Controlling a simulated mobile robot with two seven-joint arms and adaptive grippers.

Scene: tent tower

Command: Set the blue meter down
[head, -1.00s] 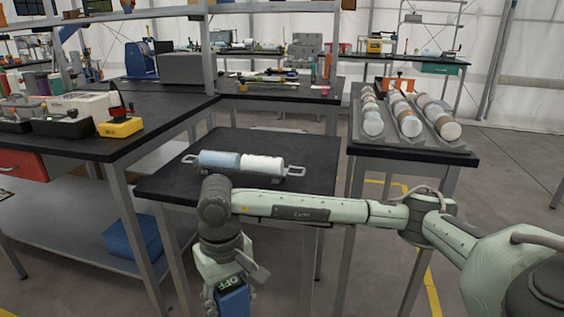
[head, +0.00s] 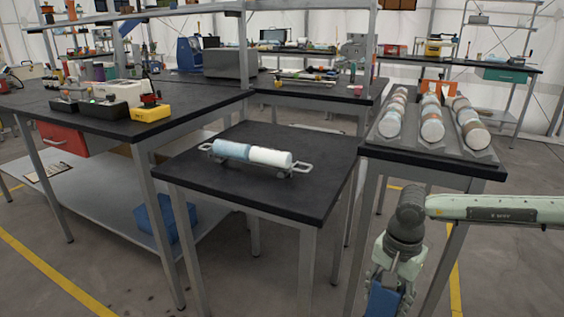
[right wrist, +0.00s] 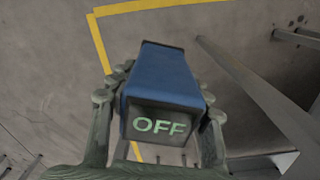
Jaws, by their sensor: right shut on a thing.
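The blue meter (right wrist: 160,85) is a blue box with a dark end face that reads OFF in pale green letters. My right gripper (right wrist: 160,95) is shut on it, with a finger on each side, in the right wrist view. Bare floor lies beneath it there. In the head view the blue meter (head: 383,300) shows at the bottom edge, partly cut off, below my right gripper (head: 392,280). It hangs in front of and to the right of the small black table (head: 220,185). My left gripper is not in view.
A carrier with a pale blue and a white cylinder (head: 250,153) stands on the small table, whose front part is clear. A right table holds racked cylinders (head: 432,128). The left bench (head: 90,132) holds a yellow device (head: 148,113) and dark boxes. A blue bin (head: 160,220) sits on its lower shelf.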

